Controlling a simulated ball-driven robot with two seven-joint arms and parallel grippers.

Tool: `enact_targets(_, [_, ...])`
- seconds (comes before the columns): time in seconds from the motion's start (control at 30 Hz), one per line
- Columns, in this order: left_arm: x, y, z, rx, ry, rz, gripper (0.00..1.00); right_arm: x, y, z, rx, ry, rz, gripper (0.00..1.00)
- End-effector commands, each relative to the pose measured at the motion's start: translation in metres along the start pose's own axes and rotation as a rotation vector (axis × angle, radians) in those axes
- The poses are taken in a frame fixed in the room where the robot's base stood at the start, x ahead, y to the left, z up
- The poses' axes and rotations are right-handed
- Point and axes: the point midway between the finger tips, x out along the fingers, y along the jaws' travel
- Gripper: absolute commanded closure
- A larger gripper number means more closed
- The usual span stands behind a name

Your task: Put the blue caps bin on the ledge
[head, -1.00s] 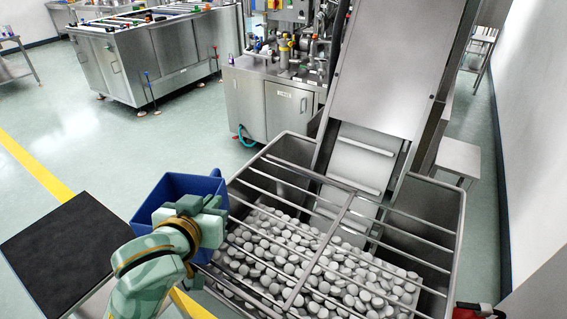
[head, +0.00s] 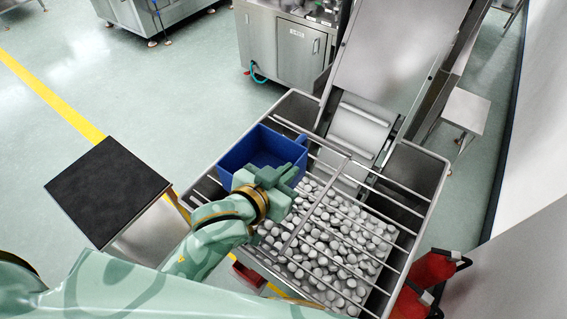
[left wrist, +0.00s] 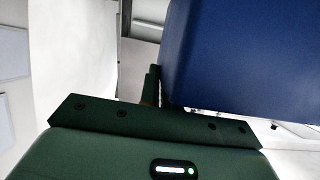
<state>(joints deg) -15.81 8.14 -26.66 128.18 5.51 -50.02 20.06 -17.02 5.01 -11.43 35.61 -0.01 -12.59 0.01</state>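The blue caps bin (head: 262,148) is at the left back corner of the steel cap hopper (head: 436,190), in front of some of its bars; I cannot tell whether it touches them. It looks upright, its open top facing up, and I see no caps in its visible inside. My left gripper (head: 272,180) is shut on the bin's near side. The bin's blue wall (left wrist: 245,55) fills the upper right of the left wrist view, against a gripper finger (left wrist: 152,85). The fingertips are largely hidden. My right gripper is not in view. I cannot tell which surface is the ledge.
Metal bars (head: 385,180) cross the hopper above many white caps (head: 335,235). The elevator chute (head: 385,55) rises behind. A black-topped stand (head: 108,190) is at left. Red objects (head: 432,268) stand at lower right. Open floor (head: 170,95) lies behind the stand.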

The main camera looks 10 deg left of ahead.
Motion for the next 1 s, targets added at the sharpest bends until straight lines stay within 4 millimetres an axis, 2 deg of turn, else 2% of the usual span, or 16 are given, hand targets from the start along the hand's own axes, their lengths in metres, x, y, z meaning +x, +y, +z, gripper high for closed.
enact_targets(0.03, [0.015,-0.008,0.0,0.004,0.003,-0.003,1.0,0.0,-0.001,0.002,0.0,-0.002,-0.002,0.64])
enact_targets(0.17, [0.053,-0.028,0.003,0.003,0.003,-0.004,1.0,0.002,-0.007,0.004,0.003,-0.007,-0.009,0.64])
enact_targets(0.2, [0.063,-0.031,0.012,0.002,-0.001,-0.003,1.0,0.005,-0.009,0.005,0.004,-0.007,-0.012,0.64])
enact_targets(0.4, [0.098,-0.045,0.034,0.0,0.001,-0.002,1.0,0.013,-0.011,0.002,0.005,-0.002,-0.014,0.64])
enact_targets(0.6, [0.115,-0.051,0.044,0.0,0.002,-0.002,1.0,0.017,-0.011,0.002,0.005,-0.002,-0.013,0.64])
enact_targets(0.77, [0.123,-0.05,0.068,0.0,0.0,-0.001,1.0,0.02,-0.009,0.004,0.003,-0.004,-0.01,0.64])
enact_targets(1.0, [0.123,-0.05,0.07,0.0,0.003,-0.001,1.0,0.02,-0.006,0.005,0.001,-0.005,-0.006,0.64])
